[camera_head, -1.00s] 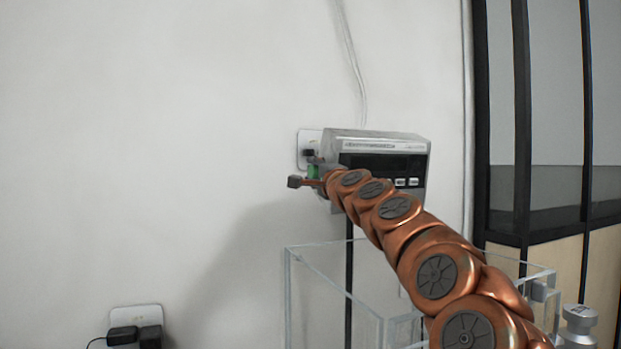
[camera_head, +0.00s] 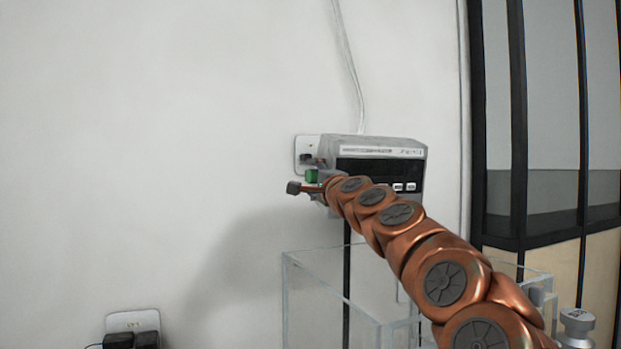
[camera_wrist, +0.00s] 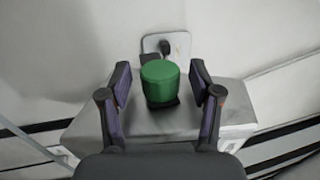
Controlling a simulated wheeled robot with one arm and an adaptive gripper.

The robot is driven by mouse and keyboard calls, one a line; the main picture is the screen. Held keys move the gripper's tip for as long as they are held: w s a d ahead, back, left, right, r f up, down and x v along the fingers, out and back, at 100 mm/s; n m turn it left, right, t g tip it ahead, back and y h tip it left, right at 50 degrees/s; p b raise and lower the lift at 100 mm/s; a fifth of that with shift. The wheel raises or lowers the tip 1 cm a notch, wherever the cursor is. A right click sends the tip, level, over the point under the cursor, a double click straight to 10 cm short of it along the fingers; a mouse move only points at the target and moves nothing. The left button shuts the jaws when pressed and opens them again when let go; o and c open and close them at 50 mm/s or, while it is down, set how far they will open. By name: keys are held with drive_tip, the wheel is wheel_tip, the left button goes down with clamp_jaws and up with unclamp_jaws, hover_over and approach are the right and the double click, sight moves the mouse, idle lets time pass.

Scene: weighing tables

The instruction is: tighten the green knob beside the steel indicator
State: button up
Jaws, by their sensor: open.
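The steel indicator (camera_head: 383,147) is a grey box with a dark display and light buttons, mounted near the wall. The green knob (camera_head: 312,176) shows at its left side, just above my gripper in the head view. In the wrist view the green knob (camera_wrist: 160,82) is a short upright cylinder against the grey indicator casing (camera_wrist: 232,100). My gripper (camera_wrist: 168,84) is open, with one finger on each side of the knob. Gaps show between the knob and both fingers. My arm hides the indicator's lower left part in the head view.
A wall socket with a black plug (camera_head: 306,157) sits behind the indicator's left end. A clear glass box (camera_head: 310,275) stands below. A metal weight (camera_head: 577,325) is at lower right. Another socket (camera_head: 133,321) is at lower left. Bare wall lies to the left.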

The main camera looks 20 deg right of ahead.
drive_tip(key=v, duration=1.1)
idle(0.4)
